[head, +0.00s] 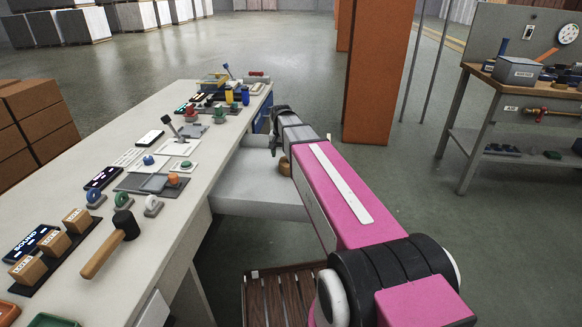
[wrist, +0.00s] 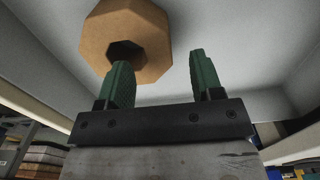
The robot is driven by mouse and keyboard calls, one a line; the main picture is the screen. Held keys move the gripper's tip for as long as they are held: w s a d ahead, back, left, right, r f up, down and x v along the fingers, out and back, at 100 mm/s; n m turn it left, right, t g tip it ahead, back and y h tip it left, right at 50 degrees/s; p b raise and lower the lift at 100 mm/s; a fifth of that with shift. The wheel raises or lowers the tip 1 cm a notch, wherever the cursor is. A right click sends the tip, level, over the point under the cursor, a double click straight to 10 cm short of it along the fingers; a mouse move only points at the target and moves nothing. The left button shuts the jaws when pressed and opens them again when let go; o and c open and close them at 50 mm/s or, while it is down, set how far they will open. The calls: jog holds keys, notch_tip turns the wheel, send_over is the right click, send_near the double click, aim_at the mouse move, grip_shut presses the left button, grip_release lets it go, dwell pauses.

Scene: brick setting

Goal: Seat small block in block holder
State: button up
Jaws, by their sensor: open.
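My gripper (wrist: 158,60) is open, its two green fingers apart with nothing between them. In the wrist view a tan octagonal piece (wrist: 150,32) with a dark hole sits beyond the left finger, overlapped by it; I cannot tell if they touch. A small brown piece (head: 285,167) by my wrist in the head view, on a white surface (head: 250,190) beside the table, may be the same one. Wooden blocks (head: 77,219) with labels stand at the table's near left on a dark strip (head: 86,236). I cannot tell which thing is the small block or the block holder.
The long white table (head: 150,225) carries a mallet (head: 122,226), coloured rings, a lever (head: 180,130) and several small items. An orange pillar (head: 378,75) stands beyond my arm. A workbench (head: 500,90) is at right. Floor between is clear.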

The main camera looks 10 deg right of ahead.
aim_at(283, 160)
jog(key=shift+d+f, duration=0.1)
jog(key=shift+f, duration=2.55)
grip_shut()
jog(key=shift+r, duration=0.25)
